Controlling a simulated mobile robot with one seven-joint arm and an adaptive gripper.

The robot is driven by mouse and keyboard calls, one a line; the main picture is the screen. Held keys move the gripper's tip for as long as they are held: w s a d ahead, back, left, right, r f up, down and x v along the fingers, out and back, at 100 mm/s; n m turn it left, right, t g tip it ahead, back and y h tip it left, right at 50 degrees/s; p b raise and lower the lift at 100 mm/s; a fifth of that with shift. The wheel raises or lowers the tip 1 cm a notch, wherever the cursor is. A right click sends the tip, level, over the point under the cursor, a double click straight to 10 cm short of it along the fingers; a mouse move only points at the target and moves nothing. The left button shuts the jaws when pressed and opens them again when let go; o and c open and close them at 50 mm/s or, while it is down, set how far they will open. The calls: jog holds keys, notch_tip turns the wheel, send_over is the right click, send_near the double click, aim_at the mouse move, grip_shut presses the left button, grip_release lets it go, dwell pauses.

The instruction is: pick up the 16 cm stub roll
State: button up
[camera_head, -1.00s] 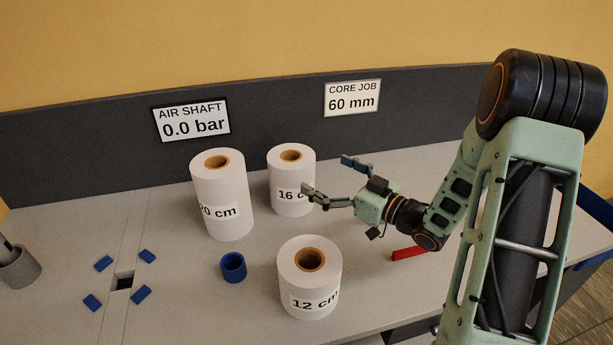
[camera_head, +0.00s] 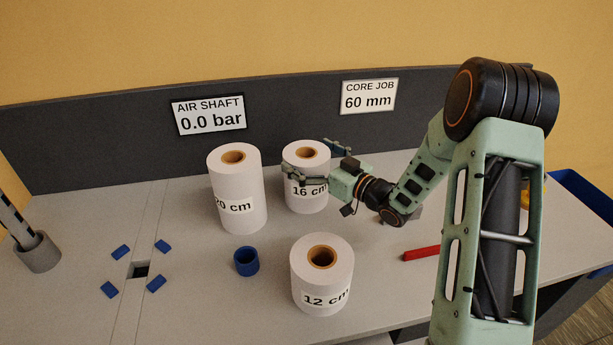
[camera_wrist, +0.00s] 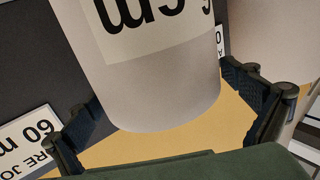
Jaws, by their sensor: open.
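The 16 cm stub roll (camera_head: 307,200) is a white upright cylinder with a brown core, standing at the back of the table. My gripper (camera_head: 308,157) is open around its upper part, with one finger in front of the roll and the other at its far right side. In the wrist view the roll (camera_wrist: 150,85) appears upside down between the two spread fingers (camera_wrist: 160,90). A gap shows on the left finger's side; the right finger is close to the roll, and contact cannot be told. Part of the roll's front is hidden by the near finger.
The 20 cm roll (camera_head: 237,185) stands close on the left. The 12 cm roll (camera_head: 322,280) stands in front, beside a blue ring (camera_head: 246,261). A red bar (camera_head: 421,253) lies to the right. The dark back panel (camera_head: 290,120) rises behind.

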jog(key=shift+c, duration=0.4)
jog(key=c, duration=1.8)
jog(key=shift+r, duration=0.15)
jog(key=shift+c, duration=0.4)
